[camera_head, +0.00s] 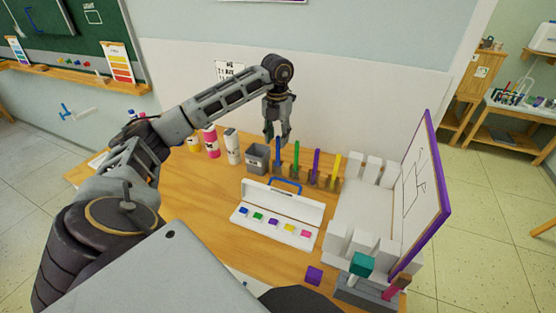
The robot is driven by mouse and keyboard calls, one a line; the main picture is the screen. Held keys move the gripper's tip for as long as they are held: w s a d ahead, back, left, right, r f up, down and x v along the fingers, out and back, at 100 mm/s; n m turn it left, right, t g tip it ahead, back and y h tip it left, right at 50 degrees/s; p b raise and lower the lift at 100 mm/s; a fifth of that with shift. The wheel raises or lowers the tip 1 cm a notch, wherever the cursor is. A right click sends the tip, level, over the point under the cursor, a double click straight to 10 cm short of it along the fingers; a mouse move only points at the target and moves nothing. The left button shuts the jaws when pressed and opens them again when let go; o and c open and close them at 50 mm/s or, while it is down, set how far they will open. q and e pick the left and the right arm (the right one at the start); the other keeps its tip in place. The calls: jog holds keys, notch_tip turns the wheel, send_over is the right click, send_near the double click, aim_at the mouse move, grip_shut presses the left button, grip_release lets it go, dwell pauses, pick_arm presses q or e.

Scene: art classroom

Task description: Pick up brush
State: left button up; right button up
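Several upright brush-like sticks stand in a row on the wooden table: a blue one (278,158), a green one (295,158), a purple one (315,165) and a yellow one (335,168). Their lower ends sit in small brownish holders. My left gripper (277,138) points down over the blue stick at the left end of the row. Its two fingers look apart, with the top of the blue stick just below or between them; I cannot tell if they touch. My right gripper is out of view.
A grey cup (256,158), a white bottle (233,147) and a pink bottle (211,141) stand left of the row. A white paint box (267,232) lies in front. A purple-framed board (433,195) and white blocks (372,168) stand right. The table's left front (200,225) is clear.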

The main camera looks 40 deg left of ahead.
aim_at(278, 147)
pick_arm(q)
jog(key=shift+f, duration=0.15)
jog(key=shift+w+f, duration=0.15)
jog(key=shift+f, duration=1.1)
jog(key=shift+w+f, duration=0.1)
jog(key=shift+f, duration=1.15)
jog(key=shift+c, duration=0.4)
grip_shut()
